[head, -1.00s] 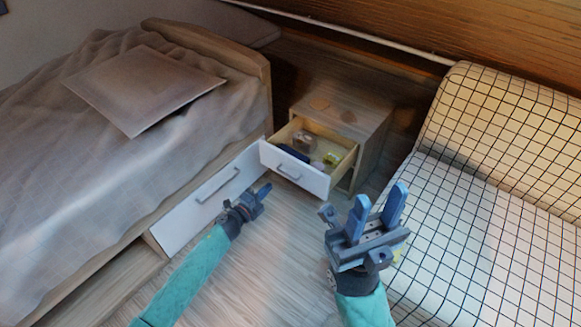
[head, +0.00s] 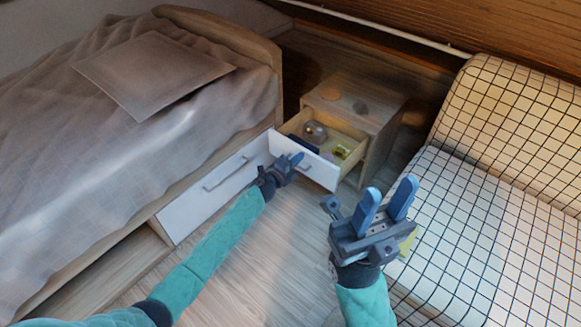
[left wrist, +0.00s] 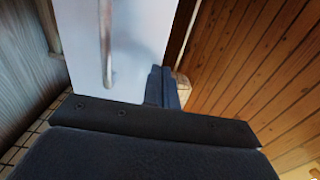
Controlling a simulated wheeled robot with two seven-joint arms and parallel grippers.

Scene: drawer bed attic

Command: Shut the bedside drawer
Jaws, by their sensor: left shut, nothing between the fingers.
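The bedside drawer (head: 325,172) is pulled out of the wooden nightstand (head: 381,108), between the bed and the checked sofa. It has a white front with a grey bar handle and small items inside. My left gripper (head: 296,160) is shut and empty, right at the left part of the drawer front; I cannot tell whether it touches. In the left wrist view the white drawer front (left wrist: 128,50) and its handle (left wrist: 105,45) are close ahead of the fingers (left wrist: 162,88). My right gripper (head: 390,203) is open and empty, in front of the sofa.
The checked sofa (head: 490,200) fills the right side. Bare wooden floor (head: 250,260) lies between them.

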